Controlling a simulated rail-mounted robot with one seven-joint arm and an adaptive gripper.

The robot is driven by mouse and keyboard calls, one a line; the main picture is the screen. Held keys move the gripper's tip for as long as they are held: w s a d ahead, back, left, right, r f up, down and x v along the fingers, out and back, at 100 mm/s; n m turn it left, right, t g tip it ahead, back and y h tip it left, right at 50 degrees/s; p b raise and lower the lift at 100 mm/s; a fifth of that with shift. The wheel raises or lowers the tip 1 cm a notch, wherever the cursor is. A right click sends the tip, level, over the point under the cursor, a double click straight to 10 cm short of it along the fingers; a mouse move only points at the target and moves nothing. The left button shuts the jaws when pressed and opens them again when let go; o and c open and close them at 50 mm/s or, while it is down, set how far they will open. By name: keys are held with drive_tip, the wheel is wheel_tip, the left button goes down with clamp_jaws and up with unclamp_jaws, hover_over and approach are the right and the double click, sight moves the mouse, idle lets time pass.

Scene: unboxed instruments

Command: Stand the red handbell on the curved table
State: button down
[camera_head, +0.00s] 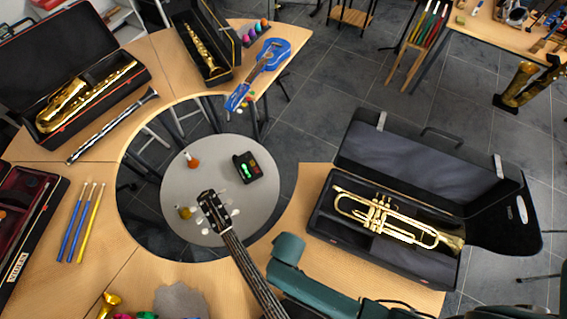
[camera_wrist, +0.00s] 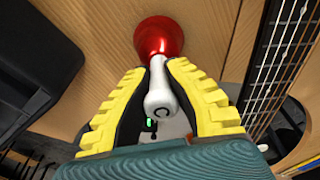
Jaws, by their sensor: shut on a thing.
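The red handbell (camera_wrist: 161,38) shows in the wrist view, with a red cup and a pale grey handle. My gripper (camera_wrist: 160,64), with yellow ribbed fingers, is shut on the handle. The cup sticks out beyond the fingertips, and the handle's end points back toward the camera. Behind the bell is the wooden top of the curved table (camera_wrist: 100,30); I cannot tell whether the bell touches it. In the head view the curved table (camera_head: 130,265) rings a round grey table. My gripper and the red handbell cannot be made out there.
A guitar neck (camera_head: 245,262) reaches over the table's inner edge, and its strings run close right of my gripper in the wrist view (camera_wrist: 277,70). An open trumpet case (camera_head: 330,230) lies right. Coloured mallets (camera_head: 84,222) lie left. Small orange (camera_head: 192,162) and yellow (camera_head: 184,212) objects stand on the grey table (camera_head: 225,150).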

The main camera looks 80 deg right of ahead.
drive_tip(key=shift+f, duration=0.75)
drive_tip(key=shift+f, duration=0.2)
drive_tip(key=c, duration=1.2)
unclamp_jaws()
drive_tip(key=shift+c, duration=0.2)
drive_tip(key=r, duration=0.4)
drive_tip(key=r+p, duration=0.1)
drive_tip(key=r, duration=0.7)
drive_tip(key=shift+s+a+r+p, duration=0.2)
drive_tip(key=shift+s+a+p, duration=0.1)
drive_tip(key=shift+s+p, duration=0.1)
